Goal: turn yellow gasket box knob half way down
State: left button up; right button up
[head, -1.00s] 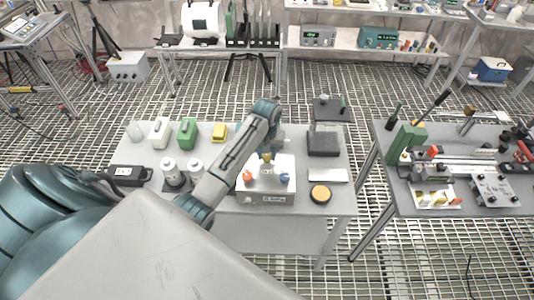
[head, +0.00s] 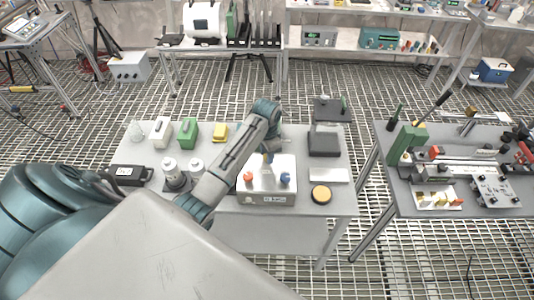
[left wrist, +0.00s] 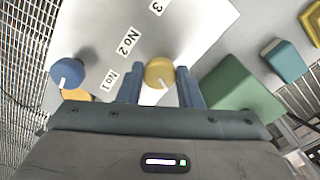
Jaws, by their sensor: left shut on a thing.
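The box with knobs (head: 266,199) has a pale sloping top and stands near the front of the middle table. Its yellow knob (left wrist: 159,72) is round, with a white pointer mark toward the bottom of the left wrist view. My left gripper (left wrist: 161,88) is shut on this knob, one blue finger on each side. In the head view my left gripper (head: 267,160) reaches down to the back of the box, and mostly hides the knob. A blue knob (head: 285,178) and a red-orange knob (head: 248,177) sit nearer the front. My right gripper is not in view.
A black-and-yellow round pad (head: 320,194) and a pale flat plate (head: 328,175) lie right of the box. White bottles (head: 171,170), a green container (head: 187,131) and a yellow block (head: 219,131) stand left and behind. A crowded table (head: 460,200) is at right.

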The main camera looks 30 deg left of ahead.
pick_arm(q)
jog(key=m, duration=0.2)
jog(key=shift+m, duration=0.4)
jog(key=m, duration=0.3)
jog(key=shift+m, duration=0.3)
jog(key=m, duration=0.4)
jog(key=shift+w+m, duration=0.15)
jog(key=shift+m, duration=1.05)
jog(key=o, duration=1)
jog(key=shift+r, duration=0.1)
